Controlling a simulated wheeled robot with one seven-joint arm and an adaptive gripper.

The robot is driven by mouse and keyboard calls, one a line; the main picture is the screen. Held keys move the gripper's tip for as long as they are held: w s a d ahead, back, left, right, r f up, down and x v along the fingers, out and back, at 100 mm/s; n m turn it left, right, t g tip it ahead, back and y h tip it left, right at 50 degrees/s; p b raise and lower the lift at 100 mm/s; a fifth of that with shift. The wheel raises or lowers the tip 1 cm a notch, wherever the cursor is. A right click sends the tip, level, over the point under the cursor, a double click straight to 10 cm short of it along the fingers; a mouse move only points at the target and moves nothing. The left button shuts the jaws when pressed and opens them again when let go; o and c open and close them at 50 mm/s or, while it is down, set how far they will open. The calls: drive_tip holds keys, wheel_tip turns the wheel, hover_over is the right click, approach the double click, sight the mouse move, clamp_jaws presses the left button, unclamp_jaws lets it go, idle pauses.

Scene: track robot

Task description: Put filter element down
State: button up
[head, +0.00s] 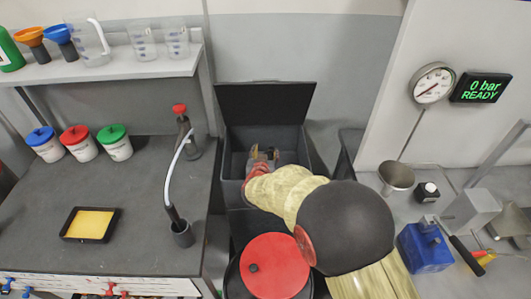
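My gripper (262,155) is at the far end of my arm, over or inside an open dark bin (232,160) with its lid raised. Two small grey finger parts show, with something brownish between or below them. It is too small to tell whether that is a filter element or part of the gripper. My wrist and arm hide the near side of the gripper. No filter element can be made out for certain. A flat yellow panel in a black frame (90,224) lies on the left bench, far from my gripper.
The left bench (140,250) carries three lidded tubs (80,146) and a bottle with a hose (185,140). A red-lidded drum (274,267) stands below my arm. The display (483,88) reads 0 bar READY.

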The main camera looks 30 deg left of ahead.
drive_tip(key=shift+o, duration=1.2)
drive_tip(key=shift+s+d+f, duration=0.2)
drive_tip(key=shift+f, duration=0.65)
drive_tip(key=shift+r, duration=0.4)
drive_tip(key=r+p+v, duration=0.1)
drive_tip(key=p+v, duration=0.3)
drive_tip(key=v, duration=0.8)
drive_tip(key=shift+w+r, duration=0.2)
